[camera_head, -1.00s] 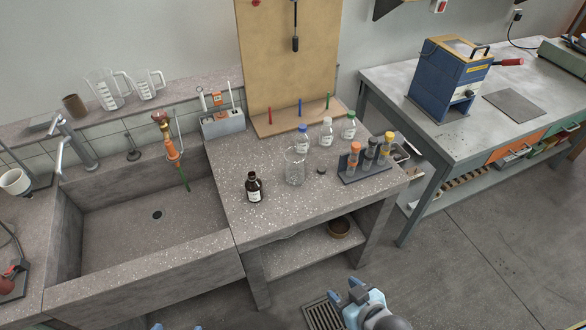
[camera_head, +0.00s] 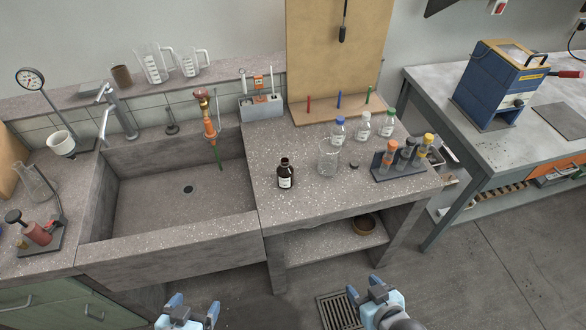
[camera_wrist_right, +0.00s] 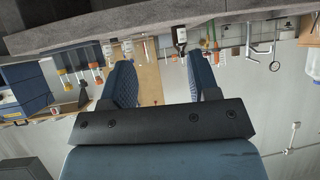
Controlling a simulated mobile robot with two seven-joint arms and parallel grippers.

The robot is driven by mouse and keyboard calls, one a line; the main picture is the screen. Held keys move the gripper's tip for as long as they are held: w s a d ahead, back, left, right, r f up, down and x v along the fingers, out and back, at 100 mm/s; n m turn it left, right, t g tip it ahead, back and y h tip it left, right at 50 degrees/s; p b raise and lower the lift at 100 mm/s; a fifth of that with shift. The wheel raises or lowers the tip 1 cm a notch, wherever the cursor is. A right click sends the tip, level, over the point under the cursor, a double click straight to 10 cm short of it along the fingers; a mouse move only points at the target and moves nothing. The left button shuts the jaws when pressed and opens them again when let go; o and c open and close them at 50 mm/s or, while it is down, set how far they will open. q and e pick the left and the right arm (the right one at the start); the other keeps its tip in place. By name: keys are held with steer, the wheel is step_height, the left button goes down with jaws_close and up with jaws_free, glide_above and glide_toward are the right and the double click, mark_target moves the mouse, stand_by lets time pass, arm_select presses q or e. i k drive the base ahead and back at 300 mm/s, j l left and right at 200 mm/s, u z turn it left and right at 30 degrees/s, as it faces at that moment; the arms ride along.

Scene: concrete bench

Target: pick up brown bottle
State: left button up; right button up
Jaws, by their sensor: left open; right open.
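The brown bottle (camera_head: 286,174) stands upright on the concrete bench (camera_head: 330,200), near its front left, just right of the sink. It is dark with a white label and its mouth looks uncapped. My left gripper (camera_head: 191,306) is open and empty at the bottom of the head view, below and left of the bottle. My right gripper (camera_head: 367,290) is open and empty in front of the bench, below and right of the bottle.
A glass beaker (camera_head: 328,158) stands just right of the bottle, with a small dark cap (camera_head: 354,164) beyond it. Capped bottles (camera_head: 363,126) and a tube rack (camera_head: 403,162) stand farther right. The sink (camera_head: 130,205) lies left. The bench front is clear.

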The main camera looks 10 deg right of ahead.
mark_target(284, 170)
steer(key=i+j, duration=0.1)
steer(key=j, duration=0.6)
steer(key=i+j+u, duration=0.1)
steer(key=j, duration=0.25)
steer(key=i+j, duration=0.15)
steer(key=j, duration=0.2)
